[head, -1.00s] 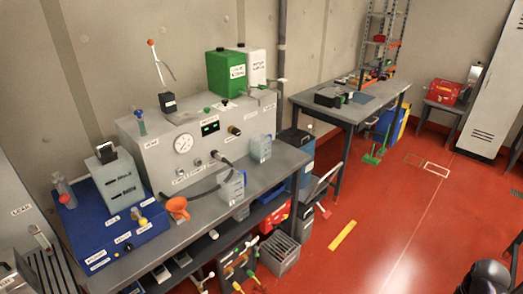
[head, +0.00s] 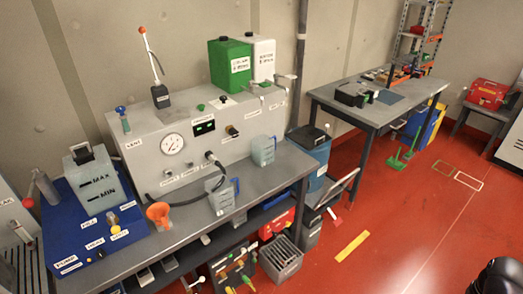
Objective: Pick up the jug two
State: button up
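Two small translucent grey-blue jugs stand upright on the grey workbench (head: 285,176). The nearer jug (head: 221,197) is at the bench's front edge, right of an orange funnel (head: 158,214). The other jug (head: 263,151) stands farther back and to the right, close to the grey panel's right end. I cannot read a label that tells which one is jug two. My gripper does not show clearly; only a dark rounded part, likely of my arm, shows at the bottom right corner.
A grey panel with a gauge (head: 173,144) backs the bench, with green (head: 229,64) and white (head: 263,59) canisters on top. A blue unit (head: 60,226) sits at left. A black hose lies near the nearer jug. Red floor at right is mostly open.

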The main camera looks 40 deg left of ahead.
aim_at(263, 148)
jog(key=u, duration=0.3)
jog(key=i, duration=0.75)
jog(key=u, duration=0.95)
jog(key=i, duration=0.75)
jog(key=u, duration=0.3)
